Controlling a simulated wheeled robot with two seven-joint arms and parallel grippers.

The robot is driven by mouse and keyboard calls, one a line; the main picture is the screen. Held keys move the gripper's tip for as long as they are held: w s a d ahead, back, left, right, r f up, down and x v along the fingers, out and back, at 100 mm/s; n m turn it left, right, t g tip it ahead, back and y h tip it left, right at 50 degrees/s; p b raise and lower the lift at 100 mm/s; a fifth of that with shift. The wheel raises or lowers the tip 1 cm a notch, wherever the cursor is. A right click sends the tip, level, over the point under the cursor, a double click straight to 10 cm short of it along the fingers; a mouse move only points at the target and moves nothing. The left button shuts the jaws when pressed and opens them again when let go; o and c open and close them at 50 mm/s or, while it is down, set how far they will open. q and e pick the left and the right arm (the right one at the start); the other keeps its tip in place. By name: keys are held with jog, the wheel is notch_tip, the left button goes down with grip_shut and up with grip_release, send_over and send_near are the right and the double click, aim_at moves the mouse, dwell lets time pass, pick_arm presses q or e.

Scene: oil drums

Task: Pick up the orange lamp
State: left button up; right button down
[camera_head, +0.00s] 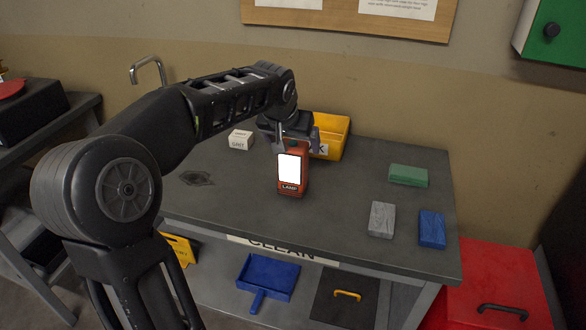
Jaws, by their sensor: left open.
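The orange lamp (290,188) stands upright on the grey table, with a bright white panel on its front and a "LAMP" label below. My left gripper (294,146) is open at the lamp's upper part, with its fingers pointing down. One finger shows at the lamp's left upper edge and another by its right upper side. Whether they touch the lamp cannot be told. The lamp's top is partly hidden by the gripper. My right gripper is not in view.
A yellow bin (333,132) stands right behind the lamp. A white box (240,139) is at the back left. Green (408,176), grey (381,219) and blue (432,229) blocks lie on the right of the table (335,220). A blue dustpan (268,277) is on the lower shelf.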

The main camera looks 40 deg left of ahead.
pick_arm(q)
jog(key=x, duration=0.2)
jog(key=p+x, duration=0.1)
jog(key=x, duration=0.2)
jog(key=shift+s+f, duration=0.2)
jog(key=shift+f, duration=0.05)
jog(key=shift+c, duration=0.2)
jog(key=shift+r, duration=0.1)
jog(key=c, duration=1.8)
